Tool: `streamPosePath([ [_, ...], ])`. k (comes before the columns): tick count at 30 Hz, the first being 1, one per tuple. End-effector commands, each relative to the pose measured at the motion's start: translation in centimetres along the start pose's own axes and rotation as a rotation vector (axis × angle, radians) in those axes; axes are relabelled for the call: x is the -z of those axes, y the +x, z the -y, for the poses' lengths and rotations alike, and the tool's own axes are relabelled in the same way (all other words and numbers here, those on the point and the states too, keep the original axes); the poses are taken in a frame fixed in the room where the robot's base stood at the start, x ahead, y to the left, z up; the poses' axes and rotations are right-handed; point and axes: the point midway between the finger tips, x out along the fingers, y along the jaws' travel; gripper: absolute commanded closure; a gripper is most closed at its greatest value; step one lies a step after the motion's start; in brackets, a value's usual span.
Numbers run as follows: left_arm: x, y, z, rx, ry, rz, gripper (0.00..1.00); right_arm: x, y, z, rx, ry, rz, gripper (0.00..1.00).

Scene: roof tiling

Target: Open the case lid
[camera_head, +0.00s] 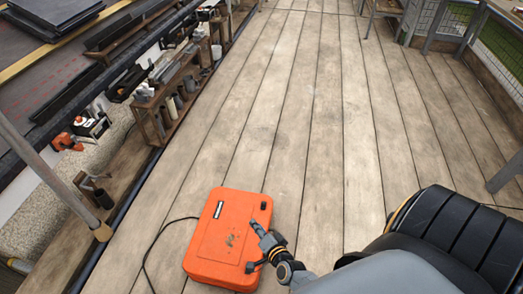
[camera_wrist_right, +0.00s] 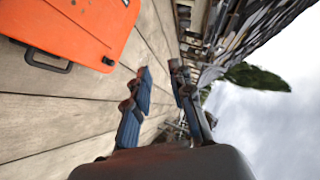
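The orange case (camera_head: 226,236) lies flat on the plank floor with its lid shut. Its black handle (camera_wrist_right: 46,61) shows on its side in the right wrist view, where part of the case (camera_wrist_right: 85,28) fills the upper left. My right gripper (camera_head: 256,246) is at the right side of the case in the head view, apparently above its edge; whether it touches cannot be told. In the right wrist view, the two blue fingers of this gripper (camera_wrist_right: 160,95) are spread apart with nothing between them. My left gripper is not in view.
A thin black cable (camera_head: 150,250) runs on the floor left of the case. A wooden rack with tools (camera_head: 172,100) stands along the left edge beside the roof. The plank floor (camera_head: 310,110) beyond the case is clear. Railings (camera_head: 455,25) stand at the right.

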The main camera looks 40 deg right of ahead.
Motion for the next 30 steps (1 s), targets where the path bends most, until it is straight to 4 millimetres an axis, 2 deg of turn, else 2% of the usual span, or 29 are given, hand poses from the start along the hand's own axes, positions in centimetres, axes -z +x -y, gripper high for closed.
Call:
streamPosePath([
  [12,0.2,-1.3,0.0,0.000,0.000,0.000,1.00,0.0,-2.7,0.0,-0.001,0.000,0.000,0.78],
  [30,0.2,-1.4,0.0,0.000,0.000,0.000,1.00,0.0,-2.8,-0.1,0.000,0.001,0.000,0.78],
])
